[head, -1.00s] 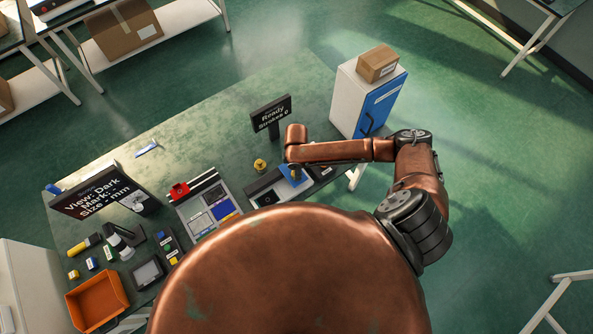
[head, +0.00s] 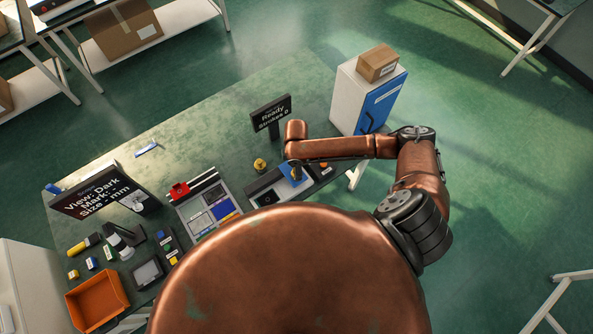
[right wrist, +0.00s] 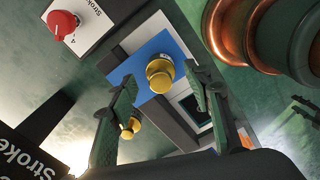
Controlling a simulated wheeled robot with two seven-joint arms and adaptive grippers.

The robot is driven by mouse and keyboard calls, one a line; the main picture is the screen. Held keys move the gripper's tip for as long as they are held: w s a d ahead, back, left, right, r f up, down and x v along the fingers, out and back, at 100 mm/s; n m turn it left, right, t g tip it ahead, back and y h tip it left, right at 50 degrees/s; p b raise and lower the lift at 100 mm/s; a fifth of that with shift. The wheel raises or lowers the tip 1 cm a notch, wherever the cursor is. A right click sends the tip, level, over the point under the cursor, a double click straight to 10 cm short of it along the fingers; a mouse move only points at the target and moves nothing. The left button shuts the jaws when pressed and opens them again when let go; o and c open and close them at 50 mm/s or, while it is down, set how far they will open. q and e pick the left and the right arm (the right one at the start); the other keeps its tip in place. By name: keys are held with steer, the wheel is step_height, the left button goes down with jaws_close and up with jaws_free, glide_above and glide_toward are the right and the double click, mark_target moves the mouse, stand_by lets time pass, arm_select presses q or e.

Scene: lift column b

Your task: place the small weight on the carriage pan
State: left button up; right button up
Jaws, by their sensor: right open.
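A small brass-yellow weight (right wrist: 160,74) stands on the blue carriage pan (right wrist: 148,50) in the right wrist view. My right gripper (right wrist: 159,80) is open, with one finger on each side of this weight and gaps between. In the head view the blue pan (head: 287,170) is partly covered by my right gripper (head: 294,173). A second yellow weight (right wrist: 130,125) stands off the pan, near the left finger in the wrist view. It also shows on the bench in the head view (head: 260,165). My left gripper is not in view.
A Ready sign (head: 271,115) stands behind the pan. A panel with a red knob (head: 180,190) is to the left. An orange tray (head: 97,300) and several small items lie at the left end.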

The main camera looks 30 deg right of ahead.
step_height(320, 180, up, 10)
stand_by(0.3)
